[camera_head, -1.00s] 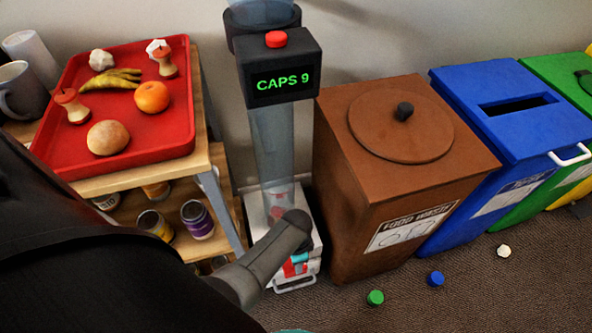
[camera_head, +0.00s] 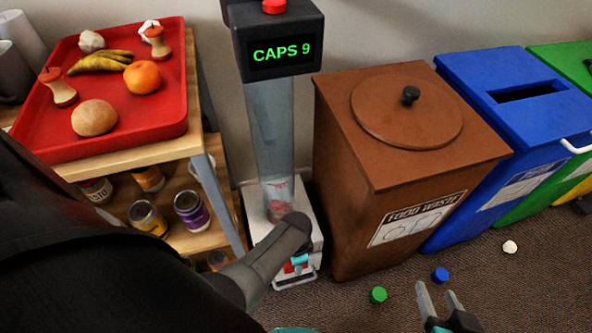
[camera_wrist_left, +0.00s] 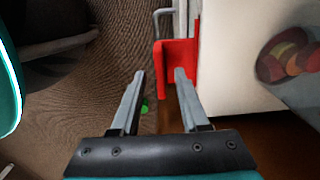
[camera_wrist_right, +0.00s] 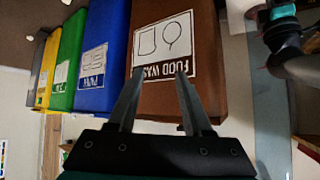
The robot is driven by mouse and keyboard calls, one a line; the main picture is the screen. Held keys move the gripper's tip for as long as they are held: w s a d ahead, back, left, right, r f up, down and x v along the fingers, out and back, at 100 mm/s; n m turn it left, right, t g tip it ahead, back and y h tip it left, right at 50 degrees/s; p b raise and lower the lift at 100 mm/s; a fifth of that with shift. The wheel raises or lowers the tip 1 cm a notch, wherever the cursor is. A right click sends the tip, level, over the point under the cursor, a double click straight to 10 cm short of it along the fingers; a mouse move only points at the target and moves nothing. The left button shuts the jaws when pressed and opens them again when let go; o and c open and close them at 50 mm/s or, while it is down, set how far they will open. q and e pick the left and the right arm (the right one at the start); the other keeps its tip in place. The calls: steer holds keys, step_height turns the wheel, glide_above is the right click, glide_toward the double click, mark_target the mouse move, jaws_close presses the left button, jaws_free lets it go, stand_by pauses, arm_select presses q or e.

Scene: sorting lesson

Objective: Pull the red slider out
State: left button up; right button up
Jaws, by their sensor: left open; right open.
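The red slider (camera_head: 289,268) shows as a small red patch low on the front of the white-based cap dispenser, mostly hidden behind my left arm. In the left wrist view the red slider (camera_wrist_left: 178,54) is a bent red plate beside the white base, just ahead of my left gripper (camera_wrist_left: 159,74). That gripper is open; its right fingertip overlaps the plate in the picture, and I cannot tell whether they touch. My right gripper (camera_head: 440,295) is open and empty at the lower right, in front of the bins; it also shows in the right wrist view (camera_wrist_right: 157,80).
The dispenser's clear tube (camera_head: 270,130) rises from its base, under a display reading CAPS 9. A brown food waste bin (camera_head: 350,220) stands close on its right, a wooden shelf (camera_head: 212,175) on its left. Green (camera_head: 378,295) and blue (camera_head: 440,275) caps lie on the carpet.

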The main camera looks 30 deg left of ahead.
arm_select(q)
steer(key=shift+f+b, duration=0.5)
steer(key=shift+f, duration=0.25)
steer(key=shift+f+b, duration=0.35)
steer(key=shift+f, duration=0.05)
arm_select(e)
steer(key=shift+w+a+r+t+y, duration=0.2)
steer(key=shift+a+t+y, duration=0.1)
steer(key=shift+a+t, duration=0.25)
steer(key=shift+w+a+r+t+y, duration=0.2)
steer(key=shift+a+t+y, duration=0.1)
steer(key=shift+a+t, duration=0.25)
steer(key=shift+w+a+r+t+y, duration=0.2)
steer(key=shift+a+t+y, duration=0.15)
steer(key=shift+a, duration=0.3)
arm_select(q)
steer(key=shift+c, duration=0.3)
jaws_close()
